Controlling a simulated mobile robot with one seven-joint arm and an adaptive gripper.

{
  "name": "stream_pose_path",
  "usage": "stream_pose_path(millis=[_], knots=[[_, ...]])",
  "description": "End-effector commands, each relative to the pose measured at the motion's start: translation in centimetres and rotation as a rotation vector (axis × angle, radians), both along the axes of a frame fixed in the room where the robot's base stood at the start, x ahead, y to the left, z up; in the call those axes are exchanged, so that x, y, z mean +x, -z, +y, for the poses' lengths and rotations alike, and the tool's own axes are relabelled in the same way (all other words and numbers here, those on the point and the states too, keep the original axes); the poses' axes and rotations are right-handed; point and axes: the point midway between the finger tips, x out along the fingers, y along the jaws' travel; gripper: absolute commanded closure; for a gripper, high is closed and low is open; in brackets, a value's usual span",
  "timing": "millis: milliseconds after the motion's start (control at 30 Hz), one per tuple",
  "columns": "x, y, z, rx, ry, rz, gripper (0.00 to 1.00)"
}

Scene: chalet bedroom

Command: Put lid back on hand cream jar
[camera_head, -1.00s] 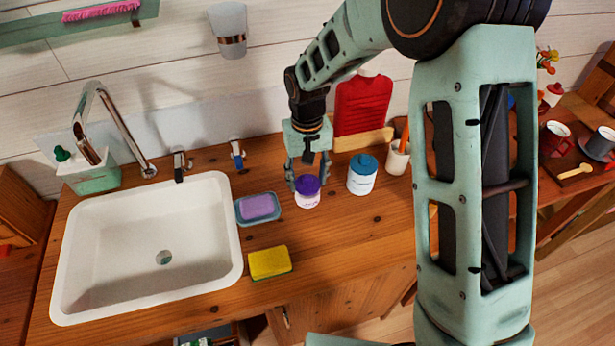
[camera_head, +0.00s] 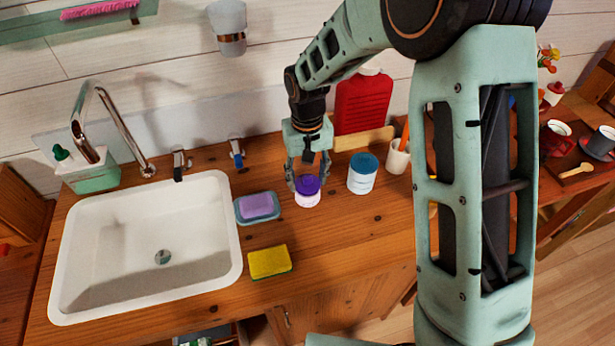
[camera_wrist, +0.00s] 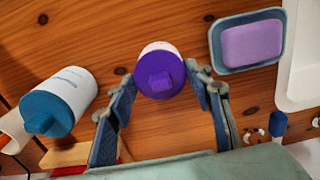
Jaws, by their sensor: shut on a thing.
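The hand cream jar (camera_head: 307,201) is small and white and stands upright on the wooden counter, right of the soap dish. Its purple lid (camera_head: 307,186) is on top of it, with a square knob that shows clearly in the wrist view (camera_wrist: 160,82). My gripper (camera_head: 308,176) points down over the jar, its two fingers on opposite sides of the lid; they also show in the wrist view (camera_wrist: 162,86). It is shut on the lid. The lid looks level and touching the jar's top, but I cannot tell whether it is fully seated.
A larger white jar with a blue lid (camera_head: 363,163) stands close on the right, beside a cup (camera_head: 397,157). A soap dish (camera_head: 241,217) and a yellow sponge (camera_head: 270,262) lie left, by the sink (camera_head: 235,262). A red bottle (camera_head: 362,105) stands behind. The front counter is clear.

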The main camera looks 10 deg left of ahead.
Motion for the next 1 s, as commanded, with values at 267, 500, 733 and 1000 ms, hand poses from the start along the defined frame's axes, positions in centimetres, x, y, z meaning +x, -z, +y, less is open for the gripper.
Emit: stream_pose_path(millis=[267, 500, 733, 1000], knots=[[0.01, -0.02, 0.0, 0.0, 0.0, 0.0, 0.47], [0.01, -0.02, 0.0, 0.0, 0.0, 0.0, 0.33], [0.0, -0.01, 0.0, 0.0, 0.0, 0.0, 0.18], [0.01, -0.02, 0.0, 0.0, 0.0, 0.0, 0.16]])
